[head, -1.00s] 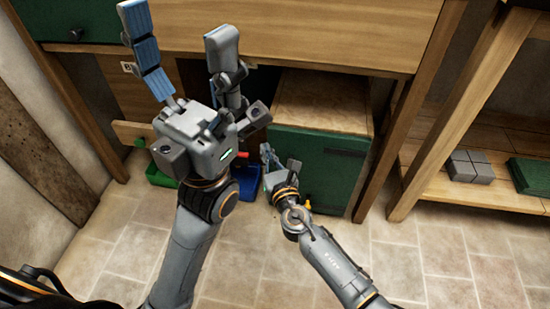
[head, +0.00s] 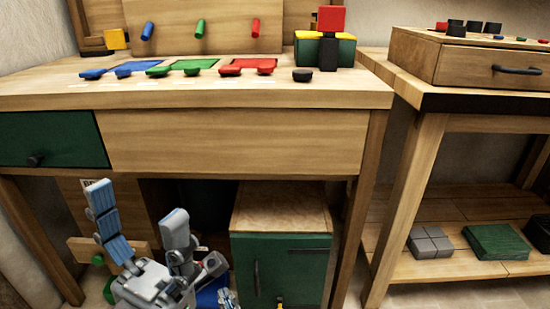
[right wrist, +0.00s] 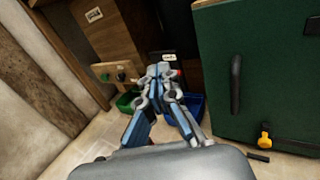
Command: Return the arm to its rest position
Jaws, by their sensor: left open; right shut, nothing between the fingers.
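My left gripper (head: 140,207) is at the lower left of the head view, in front of the space under the workbench. Its two blue-padded fingers point up and are spread wide, with nothing between them. My right gripper (right wrist: 163,72) fills the middle of the right wrist view, its fingers closed together and empty. In the head view only a small part of it shows at the bottom edge, right of the left gripper. Most of both arms is out of the head view.
The workbench (head: 240,140) overhangs the left gripper. A green cabinet (head: 280,268) stands under it, right of both grippers. Blue (right wrist: 190,108) and green (right wrist: 126,102) bins sit on the floor behind the right gripper. A lower shelf (head: 450,268) at right holds blocks.

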